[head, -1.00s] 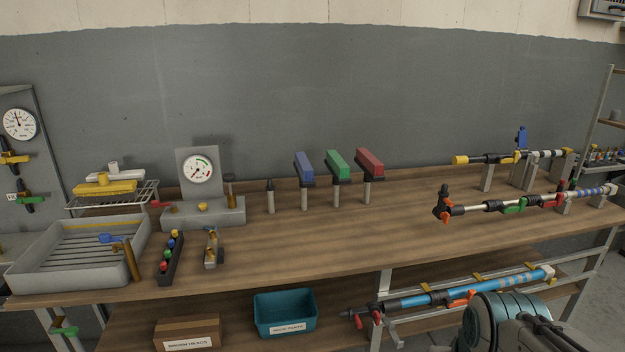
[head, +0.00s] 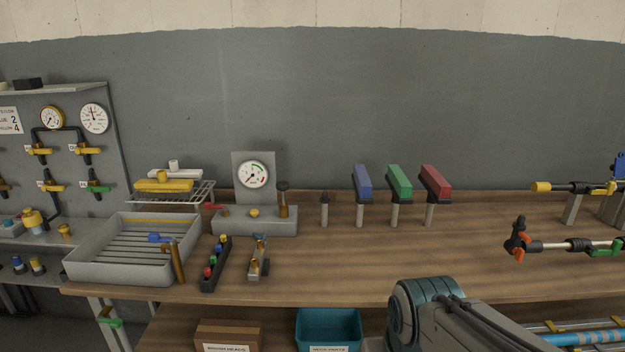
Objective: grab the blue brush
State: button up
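The blue brush (head: 363,181) is a block-shaped brush head set on an upright grey post toward the back of the wooden bench. It stands at the left of a row with a green brush (head: 400,180) and a red brush (head: 435,182). A bare post (head: 324,211) stands just left of it. Nothing covers the blue brush. Part of my arm shows at the lower right, in front of the bench. My gripper is not visible in this view.
The bench top (head: 350,266) is clear in front of the brushes. Left are a gauge stand (head: 254,221), a rack of coloured fittings (head: 215,264) and a grey tray (head: 120,271). Lances on stands (head: 560,246) lie at the right. A teal bin (head: 328,330) and cardboard box (head: 228,336) sit below.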

aim_at(362, 186)
jog(key=u, duration=0.1)
jog(key=i, duration=0.55)
jog(key=z, duration=0.65)
jog(key=i, duration=0.55)
jog(key=z, duration=0.65)
